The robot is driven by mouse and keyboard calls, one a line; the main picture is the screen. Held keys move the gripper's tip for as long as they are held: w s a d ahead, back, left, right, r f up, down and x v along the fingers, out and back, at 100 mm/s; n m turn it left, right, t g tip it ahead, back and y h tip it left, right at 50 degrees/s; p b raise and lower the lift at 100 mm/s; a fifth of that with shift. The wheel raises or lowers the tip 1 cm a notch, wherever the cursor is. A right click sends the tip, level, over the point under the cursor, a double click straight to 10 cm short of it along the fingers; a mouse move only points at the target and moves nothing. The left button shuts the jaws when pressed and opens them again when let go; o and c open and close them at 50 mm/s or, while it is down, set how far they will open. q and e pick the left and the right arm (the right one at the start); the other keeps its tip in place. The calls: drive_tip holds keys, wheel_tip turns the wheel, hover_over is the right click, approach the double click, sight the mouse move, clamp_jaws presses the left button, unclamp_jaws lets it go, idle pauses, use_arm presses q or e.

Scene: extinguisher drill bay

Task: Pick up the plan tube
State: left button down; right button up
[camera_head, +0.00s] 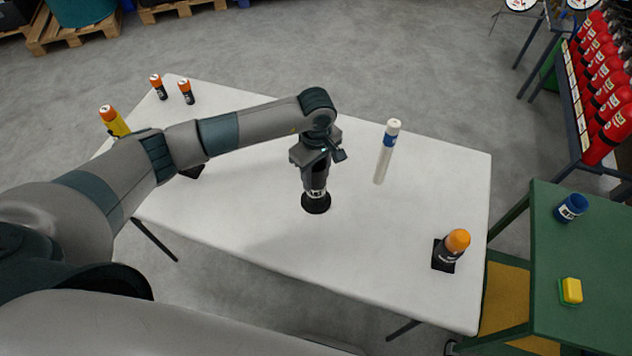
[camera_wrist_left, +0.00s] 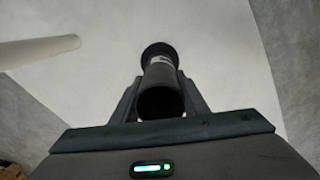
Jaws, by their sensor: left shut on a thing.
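The plan tube, a slim white tube (camera_head: 384,161) with a blue band and a white cap near its top, appears to stand upright on the white table. In the left wrist view its pale shaft (camera_wrist_left: 38,52) comes in from the left edge. My left gripper (camera_head: 315,165) is to the left of the tube, apart from it. It is shut on a black horn-shaped piece (camera_head: 316,203) with a white label and a flared foot, which also shows between the fingers in the left wrist view (camera_wrist_left: 160,75). The foot is at or close to the tabletop. My right gripper is not in view.
The white table (camera_head: 250,225) also bears an orange-capped black bottle (camera_head: 454,246), two small orange-topped cylinders (camera_head: 186,92) and a yellow item (camera_head: 115,122). A green bench (camera_head: 595,235) holds a blue cup-like item (camera_head: 571,207) and a yellow block (camera_head: 571,290). Red extinguishers (camera_head: 610,130) line a rack.

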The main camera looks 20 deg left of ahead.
use_arm(q)
drive_tip(key=shift+r, duration=0.15)
drive_tip(key=shift+r+b, duration=1.2)
drive_tip(key=shift+r, duration=0.5)
drive_tip(key=s+d+r+b, duration=0.2)
drive_tip(key=d+r+b, duration=0.3)
drive_tip(key=d, duration=0.6)
drive_tip(key=shift+d+r, duration=0.25)
drive_tip(key=shift+r, duration=0.9)
drive_tip(key=shift+s+a+f, duration=0.1)
drive_tip(key=shift+s, duration=0.05)
